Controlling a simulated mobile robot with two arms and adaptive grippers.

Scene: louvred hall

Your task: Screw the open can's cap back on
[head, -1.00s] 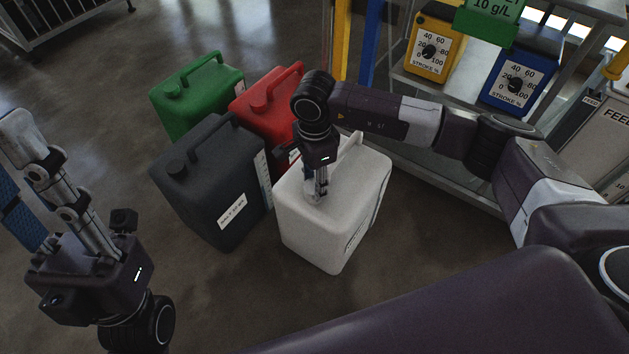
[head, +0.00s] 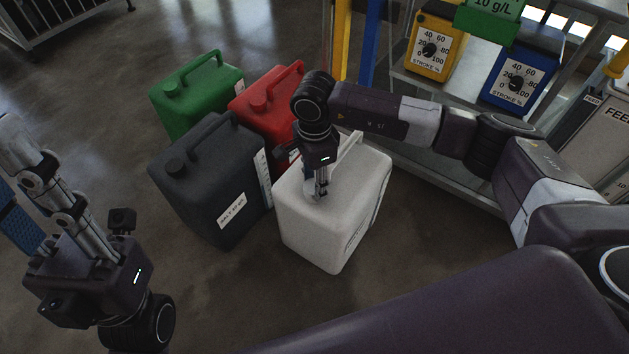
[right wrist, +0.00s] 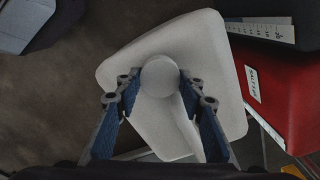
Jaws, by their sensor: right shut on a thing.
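The white can (head: 345,210) stands upright on the floor in the middle of the head view. My right gripper (head: 317,190) points down at its top, over the opening's corner. In the right wrist view, a round white cap (right wrist: 160,76) sits between the two blue-padded fingers of this gripper, which are shut on it. The can's top (right wrist: 205,40) lies right under the cap. I cannot tell whether the cap's threads are engaged.
A dark grey can (head: 215,180), a red can (head: 265,105) and a green can (head: 195,95), all capped, stand close on the left. A metal rack with yellow (head: 435,40) and blue (head: 520,75) dosing pumps stands behind right. Floor in front is clear.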

